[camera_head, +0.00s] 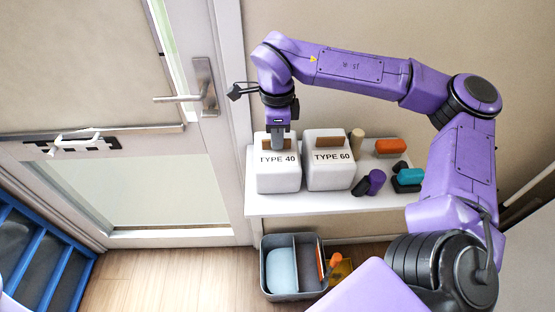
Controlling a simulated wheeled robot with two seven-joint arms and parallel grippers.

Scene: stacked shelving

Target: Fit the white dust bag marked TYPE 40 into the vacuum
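The white dust bag marked TYPE 40 (278,180) stands upright on the white shelf, with a brown tab (265,142) on top. My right gripper (278,143) reaches down from above at the top of this bag, over the tab. Its grey fingers overlap the tab in the picture; I cannot tell whether they are closed on it. A second white bag marked TYPE 60 (329,177) stands just to the right, also with a brown tab. My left gripper is not in view. I cannot make out a vacuum.
The white shelf (300,205) also bears a tan cylinder (357,142), an orange block (391,146), a teal block (411,176) and purple and black pieces. A grey divided caddy (289,297) stands on the floor below. A door with a lever handle (184,98) is at left, beside blue framing (45,262).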

